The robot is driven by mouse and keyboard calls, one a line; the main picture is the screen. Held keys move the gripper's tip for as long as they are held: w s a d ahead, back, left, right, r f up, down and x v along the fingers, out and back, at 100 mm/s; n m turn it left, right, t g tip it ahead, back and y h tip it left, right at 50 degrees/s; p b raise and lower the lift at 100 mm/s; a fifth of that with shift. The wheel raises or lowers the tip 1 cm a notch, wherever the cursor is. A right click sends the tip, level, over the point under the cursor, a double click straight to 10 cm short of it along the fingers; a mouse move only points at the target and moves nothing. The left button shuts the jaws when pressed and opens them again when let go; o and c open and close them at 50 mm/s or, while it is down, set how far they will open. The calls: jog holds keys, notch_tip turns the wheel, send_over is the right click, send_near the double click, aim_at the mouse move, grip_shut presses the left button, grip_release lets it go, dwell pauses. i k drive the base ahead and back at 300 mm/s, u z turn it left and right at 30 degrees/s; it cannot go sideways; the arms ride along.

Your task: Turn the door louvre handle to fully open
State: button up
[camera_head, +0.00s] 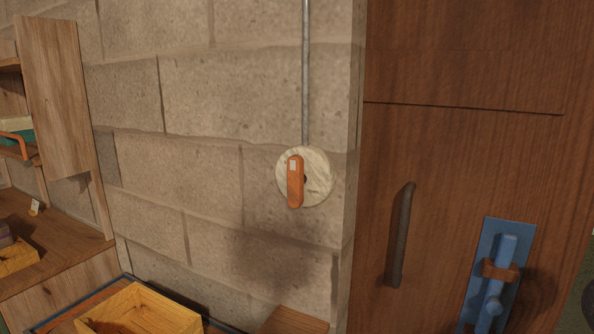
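An orange handle (295,182) sits on a round pale plate (320,176) on the stone block wall. It hangs close to vertical, with a small white mark near its top end. A thin grey rod (305,75) runs straight up the wall from the plate. On the brown wooden door (460,200) at the right is a blue plate (520,232) with a blue bar and a brown piece across it. No label shows which of these is the louvre handle, and no louvre slats are visible. My gripper is not in view.
A dark pull bar (400,235) stands out from the door. A wooden shelf unit (52,95) is at the left, with a small yellow box (15,258). A yellow wooden crate (140,308) is at the bottom. The wall around the pale plate is clear.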

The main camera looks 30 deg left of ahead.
aim_at(296, 177)
jog(key=z, duration=1.8)
jog(key=k, duration=1.2)
jog(key=u, duration=1.8)
